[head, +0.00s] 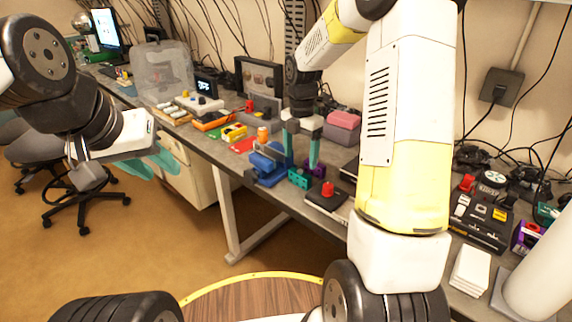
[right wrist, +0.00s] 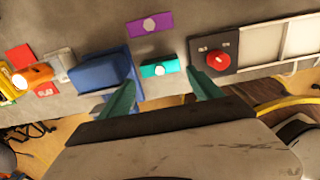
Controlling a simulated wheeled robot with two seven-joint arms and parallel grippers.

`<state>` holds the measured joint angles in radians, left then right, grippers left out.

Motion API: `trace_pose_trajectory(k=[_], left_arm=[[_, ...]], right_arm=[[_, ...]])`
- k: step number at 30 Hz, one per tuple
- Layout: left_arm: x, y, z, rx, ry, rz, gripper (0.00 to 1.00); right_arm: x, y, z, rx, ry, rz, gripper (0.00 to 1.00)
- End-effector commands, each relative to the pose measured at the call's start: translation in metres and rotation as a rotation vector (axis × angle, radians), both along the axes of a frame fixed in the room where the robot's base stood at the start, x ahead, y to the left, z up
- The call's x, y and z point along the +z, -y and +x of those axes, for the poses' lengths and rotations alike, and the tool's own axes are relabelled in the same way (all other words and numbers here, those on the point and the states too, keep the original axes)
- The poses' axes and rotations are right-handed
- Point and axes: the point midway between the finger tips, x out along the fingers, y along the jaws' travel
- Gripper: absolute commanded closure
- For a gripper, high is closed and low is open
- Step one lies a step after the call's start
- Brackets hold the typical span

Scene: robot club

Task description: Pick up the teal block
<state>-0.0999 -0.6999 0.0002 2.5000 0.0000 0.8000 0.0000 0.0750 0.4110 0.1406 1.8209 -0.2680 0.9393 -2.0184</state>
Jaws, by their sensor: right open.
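The teal block (head: 299,179) sits on the workbench (head: 222,152), beside a blue vise-like tool. It also shows in the right wrist view (right wrist: 160,66), with a pale round spot on its face. My right gripper (head: 301,165) is open and empty, pointing down above the block. In the right wrist view its fingertips (right wrist: 160,80) lie on either side of the block, apart from it. My left gripper (head: 160,160) hangs out over the floor at the left, away from the bench. I cannot tell its finger gap.
The blue tool (head: 268,165) stands close left of the block. A purple block (head: 319,169) lies just behind it. An orange cylinder (head: 263,136) and a red mat (head: 242,145) lie further left.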

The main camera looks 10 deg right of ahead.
Motion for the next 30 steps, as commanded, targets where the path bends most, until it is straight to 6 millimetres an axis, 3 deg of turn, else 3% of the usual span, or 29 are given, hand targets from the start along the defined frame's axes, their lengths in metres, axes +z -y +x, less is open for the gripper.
trace_pose_trajectory(k=[15, 25, 30], left_arm=[[0.000, 0.000, 0.000, 0.000, 0.000, 0.000, 0.64], [0.000, 0.000, 0.000, 0.000, 0.000, 0.000, 0.64], [0.000, 0.000, 0.000, 0.000, 0.000, 0.000, 0.64]], right_arm=[[-0.067, 0.001, 0.000, 0.001, -0.003, -0.001, 0.26], [-0.074, 0.001, 0.001, -0.001, 0.001, -0.001, 0.26], [-0.074, 0.001, 0.001, -0.001, 0.000, 0.000, 0.60]])
